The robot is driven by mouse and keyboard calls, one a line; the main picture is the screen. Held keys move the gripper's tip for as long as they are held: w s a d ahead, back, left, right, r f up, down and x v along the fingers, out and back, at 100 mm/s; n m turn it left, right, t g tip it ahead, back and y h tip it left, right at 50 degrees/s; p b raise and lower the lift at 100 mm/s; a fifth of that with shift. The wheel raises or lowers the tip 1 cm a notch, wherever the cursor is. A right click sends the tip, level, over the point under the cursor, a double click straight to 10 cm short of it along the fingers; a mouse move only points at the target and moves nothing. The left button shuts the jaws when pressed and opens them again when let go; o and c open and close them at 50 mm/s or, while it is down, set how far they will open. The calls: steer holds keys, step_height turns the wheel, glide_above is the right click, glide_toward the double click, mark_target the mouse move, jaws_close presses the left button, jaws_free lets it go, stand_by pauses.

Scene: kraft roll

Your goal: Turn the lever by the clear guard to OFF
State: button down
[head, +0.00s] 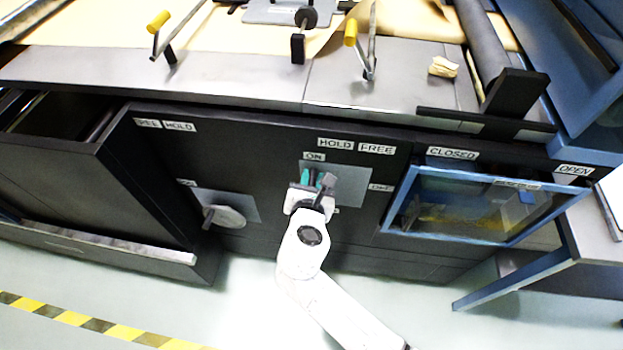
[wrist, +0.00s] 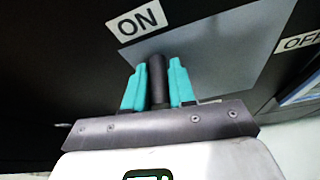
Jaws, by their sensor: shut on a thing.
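The lever (wrist: 157,78) is a dark bar on a grey plate (head: 350,180), left of the clear guard (head: 470,205) with its blue frame. My gripper (head: 315,180) has teal fingers, which also show in the wrist view (wrist: 158,85). They are shut on the lever, one on each side of it. In the wrist view the lever points up toward the ON label (wrist: 138,20). The OFF label (wrist: 298,42) is to the right, and also shows at the plate's right in the head view (head: 381,187). The lever's base is hidden by my gripper.
A second plate with a round grey knob (head: 226,216) is to the left on the same dark front. Yellow-tipped handles (head: 158,21) stand on the worktop above. A blue-edged table (head: 570,250) is at the right. Floor in front is clear.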

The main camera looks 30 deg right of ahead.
mark_target(356, 194)
steer(key=s+d+f+m+t+b, duration=0.1)
steer(key=s+d+m+b, duration=0.1)
steer(key=b, duration=0.1)
steer(key=s+d+f+m+t+y+b, duration=0.1)
steer(key=d+f+m+b, duration=0.1)
steer(key=d+b, duration=0.1)
steer(key=s+d+f+m+t+y+b, duration=0.1)
steer(key=s+d+f+m+b, duration=0.1)
steer(key=d+b, duration=0.1)
steer(key=shift+s+f+m+t+b, duration=0.1)
steer(key=shift+s+m+t+b, duration=0.25)
steer(key=shift+b, duration=0.45)
steer(key=f+m+b, duration=0.1)
steer(key=b, duration=0.2)
steer(key=s+d+f+m+t+b, duration=0.1)
steer(key=b, duration=0.2)
steer(key=d+f+m+b, duration=0.1)
steer(key=b, duration=0.2)
steer(key=shift+s+f+m+t+y, duration=0.2)
steer(key=shift+f+m+t+y, duration=0.05)
steer(key=shift+m+y, duration=0.15)
steer(key=shift+f, duration=0.1)
steer(key=c, duration=1.1)
jaws_free()
steer(key=shift+o, duration=0.4)
steer(key=shift+s, duration=0.15)
